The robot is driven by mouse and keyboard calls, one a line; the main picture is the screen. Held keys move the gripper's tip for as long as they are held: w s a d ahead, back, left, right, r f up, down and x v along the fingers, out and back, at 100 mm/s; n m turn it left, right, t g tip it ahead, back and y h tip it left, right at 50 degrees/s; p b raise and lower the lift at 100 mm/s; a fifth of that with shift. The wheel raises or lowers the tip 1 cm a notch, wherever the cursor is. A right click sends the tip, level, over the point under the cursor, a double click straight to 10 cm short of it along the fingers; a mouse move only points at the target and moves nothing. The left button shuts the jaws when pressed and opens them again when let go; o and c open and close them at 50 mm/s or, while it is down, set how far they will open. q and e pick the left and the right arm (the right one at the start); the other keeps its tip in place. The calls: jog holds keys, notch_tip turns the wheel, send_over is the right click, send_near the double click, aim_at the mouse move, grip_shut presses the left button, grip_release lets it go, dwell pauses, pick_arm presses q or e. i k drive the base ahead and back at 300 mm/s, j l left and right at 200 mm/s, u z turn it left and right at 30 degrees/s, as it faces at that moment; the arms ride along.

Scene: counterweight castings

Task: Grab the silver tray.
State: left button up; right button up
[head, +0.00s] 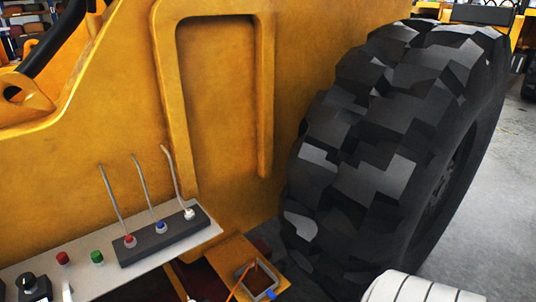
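A small square tray (242,270) with a grey-silver rim sits on a yellow ledge at the bottom centre of the head view. It is the only tray-like thing I see. A thin orange strand lies across its rim, and a small blue thing is at its right corner. The inside of the tray is too small to make out clearly.
A yellow machine body (330,40) fills the left and middle. A huge black tyre (385,150) stands to the right. A grey control panel (90,284) with buttons and several levers juts out at lower left. Grey floor (480,250) shows at far right.

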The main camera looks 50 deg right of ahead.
aim_at(260, 283)
jog(key=k+l+z, duration=0.1)
jog(key=z, duration=1.25)
